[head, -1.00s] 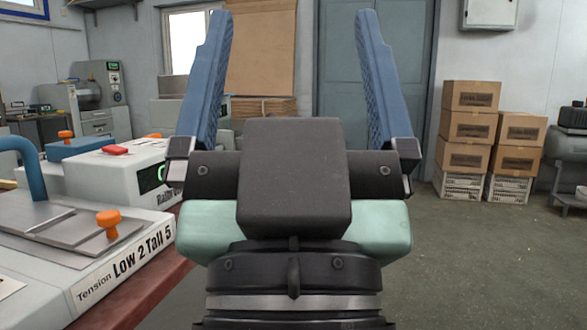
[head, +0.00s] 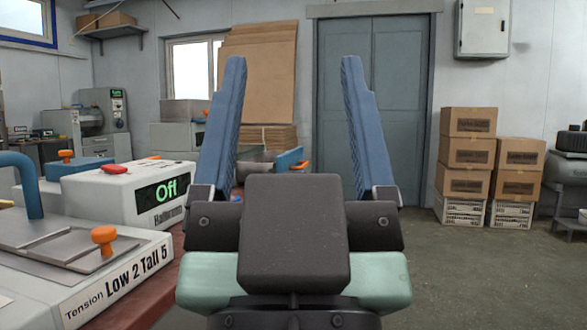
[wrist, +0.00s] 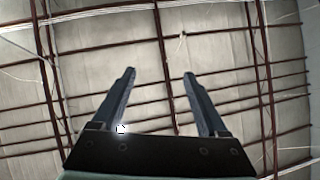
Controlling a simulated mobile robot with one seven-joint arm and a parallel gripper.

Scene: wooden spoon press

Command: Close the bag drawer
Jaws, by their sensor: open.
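My gripper (head: 291,125) is raised in front of the head camera, its two blue fingers apart and pointing up, with nothing between them. In the wrist view my gripper (wrist: 160,95) is open and empty against the ceiling. I cannot make out a bag drawer in either view. Part of the scene behind my gripper is hidden by it.
At left, a bench holds a tension box (head: 110,285) with an orange knob and a white unit (head: 125,190) reading "Off". Cardboard boxes (head: 470,150) are stacked at the back right, beside a blue-grey door (head: 400,90). The floor (head: 480,280) at right is clear.

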